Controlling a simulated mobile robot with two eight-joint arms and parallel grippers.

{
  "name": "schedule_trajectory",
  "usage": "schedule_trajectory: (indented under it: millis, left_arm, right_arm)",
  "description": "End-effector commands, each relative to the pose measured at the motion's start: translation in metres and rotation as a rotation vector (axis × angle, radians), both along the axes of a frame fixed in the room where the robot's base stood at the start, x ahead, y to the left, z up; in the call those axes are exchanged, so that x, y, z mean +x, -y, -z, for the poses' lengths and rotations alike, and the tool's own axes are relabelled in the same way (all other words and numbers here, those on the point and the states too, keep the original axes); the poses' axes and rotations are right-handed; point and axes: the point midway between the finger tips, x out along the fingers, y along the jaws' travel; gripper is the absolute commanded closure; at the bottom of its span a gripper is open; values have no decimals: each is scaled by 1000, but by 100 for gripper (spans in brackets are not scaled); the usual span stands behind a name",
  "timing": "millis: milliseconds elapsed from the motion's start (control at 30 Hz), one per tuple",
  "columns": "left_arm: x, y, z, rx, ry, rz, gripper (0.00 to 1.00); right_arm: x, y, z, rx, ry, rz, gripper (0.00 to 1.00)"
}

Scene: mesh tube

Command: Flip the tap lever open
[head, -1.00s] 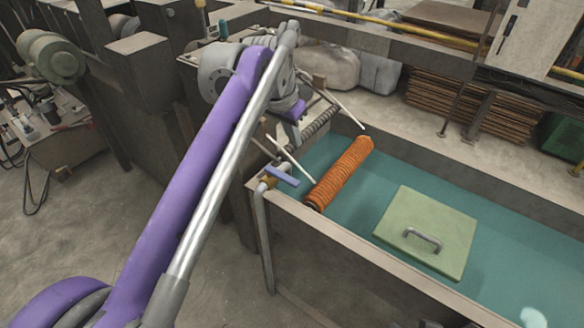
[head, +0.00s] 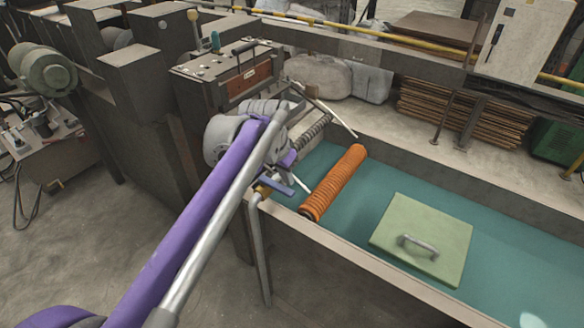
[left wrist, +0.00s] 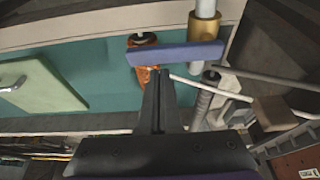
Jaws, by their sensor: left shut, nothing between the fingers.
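The tap stands at the near left corner of the trough, with a brass body (head: 262,191) and a flat blue lever (head: 275,187). In the left wrist view the blue lever (left wrist: 175,54) lies crosswise, its right end over the brass body (left wrist: 205,28). My left gripper (left wrist: 158,74) is shut and empty. Its dark fingertips point toward the lever and appear just short of it; I cannot tell whether they touch. In the head view my left wrist is beside the tap, and the fingers are mostly hidden. My right gripper is not in view.
An orange ribbed roller (head: 334,183) lies across the trough (head: 345,240), right of the tap. A green lid with a handle (head: 425,225) sits further right. Thin pale rods (head: 325,108) and a coil spring (head: 314,131) are close to my wrist. A machine block (head: 225,75) stands behind.

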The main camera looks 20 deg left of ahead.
Motion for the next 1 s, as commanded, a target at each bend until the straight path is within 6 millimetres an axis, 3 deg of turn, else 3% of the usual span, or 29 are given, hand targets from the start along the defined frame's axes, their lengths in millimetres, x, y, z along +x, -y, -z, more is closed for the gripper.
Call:
schedule_trajectory:
  millis: [1000]
  left_arm:
    - [-10,-2,0,0,0,89,100]
  right_arm:
    - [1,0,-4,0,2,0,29]
